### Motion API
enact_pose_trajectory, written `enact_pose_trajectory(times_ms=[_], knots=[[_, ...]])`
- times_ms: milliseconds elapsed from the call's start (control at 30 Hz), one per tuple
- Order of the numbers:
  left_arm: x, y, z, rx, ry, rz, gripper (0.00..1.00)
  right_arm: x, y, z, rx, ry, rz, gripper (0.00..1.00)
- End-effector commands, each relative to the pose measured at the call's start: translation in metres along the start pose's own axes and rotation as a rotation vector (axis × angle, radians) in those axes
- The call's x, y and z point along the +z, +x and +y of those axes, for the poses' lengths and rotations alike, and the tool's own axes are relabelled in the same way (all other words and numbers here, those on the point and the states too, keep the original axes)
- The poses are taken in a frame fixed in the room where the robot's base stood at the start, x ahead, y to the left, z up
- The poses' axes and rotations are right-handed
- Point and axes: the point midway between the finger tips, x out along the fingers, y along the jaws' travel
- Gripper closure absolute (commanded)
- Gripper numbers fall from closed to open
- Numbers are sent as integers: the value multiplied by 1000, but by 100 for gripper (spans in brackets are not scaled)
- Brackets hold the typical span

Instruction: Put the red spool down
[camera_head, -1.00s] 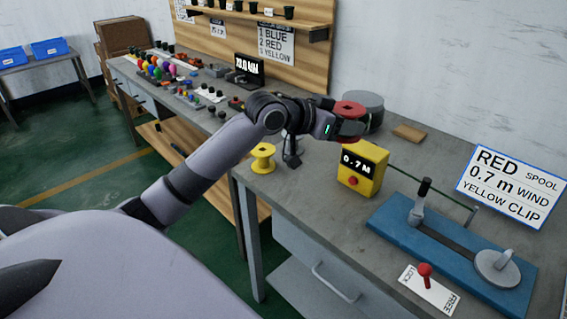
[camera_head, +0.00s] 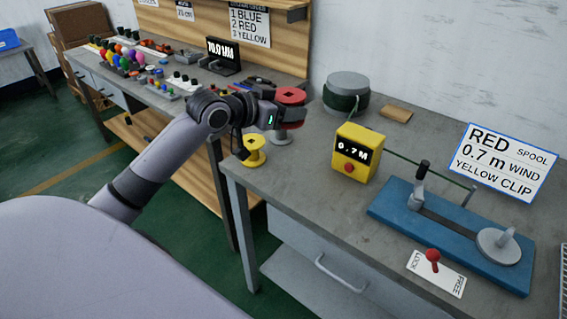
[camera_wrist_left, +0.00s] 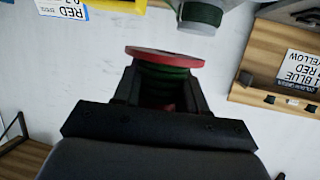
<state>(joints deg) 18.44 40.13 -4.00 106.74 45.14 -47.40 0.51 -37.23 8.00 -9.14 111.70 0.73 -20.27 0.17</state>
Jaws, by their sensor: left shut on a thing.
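The red spool (camera_head: 290,95) is in my left gripper (camera_head: 286,112), above the left part of the near bench. In the left wrist view the red spool (camera_wrist_left: 165,55) shows a red flange and dark green winding between the two dark fingers of the left gripper (camera_wrist_left: 162,88). Its lower part is mostly hidden by the fingers. A grey stand with a round base (camera_head: 280,138) shows just below the held spool; I cannot tell whether they touch. My right gripper is not in view.
A yellow spool (camera_head: 254,150) stands at the bench's left edge. A grey drum with green winding (camera_head: 346,92), a yellow 0.7 M meter (camera_head: 355,150), a brown block (camera_head: 396,114) and a blue winding fixture (camera_head: 420,225) stand to the right. Bare bench (camera_head: 300,185) lies in front.

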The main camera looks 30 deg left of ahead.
Motion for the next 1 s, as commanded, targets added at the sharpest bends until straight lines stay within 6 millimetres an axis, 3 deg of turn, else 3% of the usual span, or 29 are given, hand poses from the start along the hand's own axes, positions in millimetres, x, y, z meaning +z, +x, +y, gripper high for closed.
enact_pose_trajectory(times_ms=[100,400,667,900,1000], knots=[[36,12,1,1,-6,-7,89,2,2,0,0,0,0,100],[106,37,0,1,-4,-4,89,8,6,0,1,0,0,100],[130,46,0,1,-1,-1,89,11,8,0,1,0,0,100],[163,57,0,1,-2,-3,89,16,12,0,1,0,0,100],[166,58,0,0,-1,0,89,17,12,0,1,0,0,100]])
